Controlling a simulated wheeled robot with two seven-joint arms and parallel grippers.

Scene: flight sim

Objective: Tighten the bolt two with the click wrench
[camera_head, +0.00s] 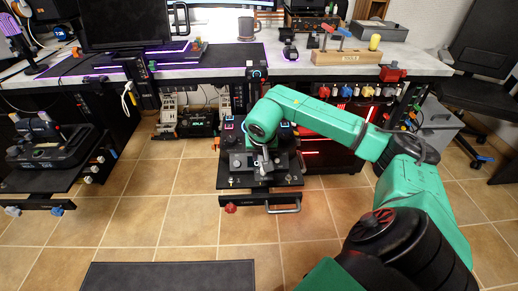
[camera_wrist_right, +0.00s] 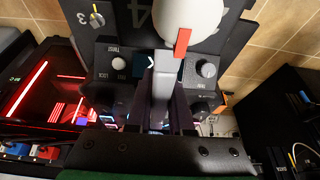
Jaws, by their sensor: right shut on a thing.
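My right gripper (camera_wrist_right: 164,105) is shut on a grey bar-shaped tool (camera_wrist_right: 163,80), seen from behind in the right wrist view. It may be the click wrench; I cannot tell for sure. A white round part with a red tab (camera_wrist_right: 183,43) stands just beyond the bar; I cannot tell if they touch. In the head view my right gripper (camera_head: 263,168) is low over the black control console (camera_head: 227,182) in front of the desk. Bolt two cannot be picked out in either view. My left gripper is out of view.
The console face has knobs (camera_wrist_right: 206,69) and numbered labels near my fingers. A red knob (camera_head: 231,208) and a grey handle (camera_head: 284,208) stick out at its front. The desk (camera_head: 220,66) with a wooden tool block (camera_head: 345,58) is behind.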

